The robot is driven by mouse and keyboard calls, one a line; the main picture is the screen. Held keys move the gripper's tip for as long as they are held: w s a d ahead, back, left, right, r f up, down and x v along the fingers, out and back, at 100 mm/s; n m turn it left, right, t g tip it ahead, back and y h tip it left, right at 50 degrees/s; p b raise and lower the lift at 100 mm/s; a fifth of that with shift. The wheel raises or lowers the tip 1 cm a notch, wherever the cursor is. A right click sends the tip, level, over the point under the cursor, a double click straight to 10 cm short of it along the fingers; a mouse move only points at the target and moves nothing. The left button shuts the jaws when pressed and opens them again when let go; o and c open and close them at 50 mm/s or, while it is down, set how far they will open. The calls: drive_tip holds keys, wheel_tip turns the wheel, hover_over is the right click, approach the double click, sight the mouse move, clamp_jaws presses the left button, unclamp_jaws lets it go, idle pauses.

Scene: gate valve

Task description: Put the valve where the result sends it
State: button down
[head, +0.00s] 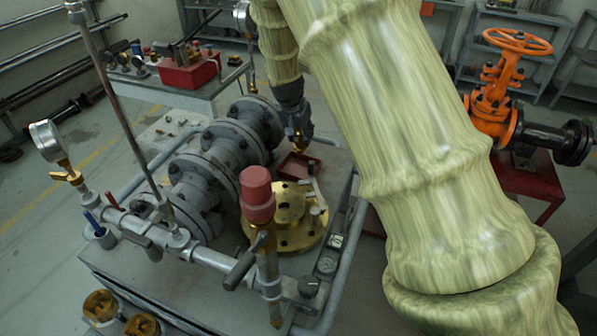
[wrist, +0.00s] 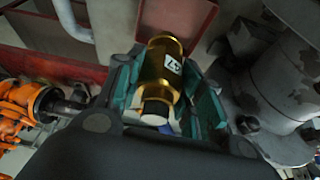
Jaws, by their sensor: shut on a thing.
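A small brass valve (wrist: 162,72) with a white label is between the green-padded fingers of my gripper (wrist: 165,100) in the wrist view. The label's dark characters are sideways and I cannot read them surely. In the head view my gripper (head: 295,128) points down beside the grey flanged valve body, shut on the brass piece (head: 297,144), which hangs above a small red tray (head: 298,167). The red tray also shows at the top of the wrist view (wrist: 178,18).
The grey flanged assembly (head: 222,150) fills the bench's middle. A round brass flange (head: 290,238) and a red-capped post (head: 257,196) stand in front. A red bin (head: 188,74) is on the rear table. An orange handwheel valve (head: 497,95) stands at right.

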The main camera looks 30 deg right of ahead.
sight(299, 154)
drive_tip(key=shift+s+r+m, duration=0.3)
drive_tip(key=shift+s+r, duration=0.15)
drive_tip(key=shift+r, duration=0.05)
drive_tip(key=shift+w+f, duration=0.25)
drive_tip(key=shift+f, duration=0.25)
drive_tip(key=shift+s+f+p, duration=0.1)
drive_tip(key=shift+f+p, duration=1.3)
drive_tip(key=shift+f, duration=3.2)
drive_tip(key=shift+f, duration=0.15)
drive_tip(key=c, duration=0.9)
unclamp_jaws()
drive_tip(key=shift+a+r, duration=0.1)
drive_tip(key=shift+r, duration=0.15)
drive_tip(key=shift+b+v, duration=1.25)
drive_tip(key=shift+v, duration=4.65)
drive_tip(key=shift+a, duration=0.1)
